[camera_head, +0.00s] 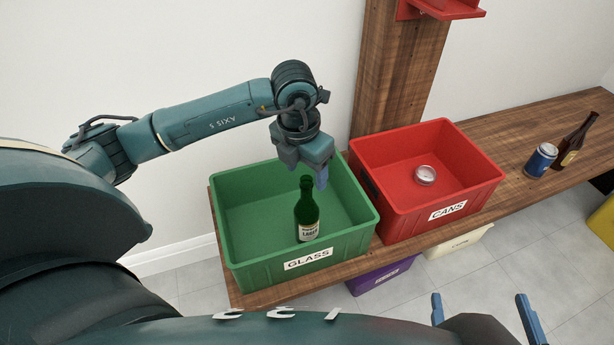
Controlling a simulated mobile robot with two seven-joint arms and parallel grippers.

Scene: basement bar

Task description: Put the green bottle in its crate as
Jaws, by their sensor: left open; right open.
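The green bottle (307,212) with a white lager label stands upright inside the green crate (250,264) marked GLASS, near its front wall. My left gripper (318,180) is at the bottle's upper right, above the crate. It is open, and the bottle is not visibly between its fingers; the exact gap to the bottle neck is hard to tell. My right gripper (482,308) is open and empty at the bottom right, in front of the bench and away from the crates.
A red crate (396,222) marked CANS holds one can (425,175). A blue can (541,160) and a brown bottle (573,142) stand on the wooden bench (500,125) at right. Purple (384,274), cream (460,244) and yellow (602,220) containers sit lower down. A wooden post (398,65) rises behind.

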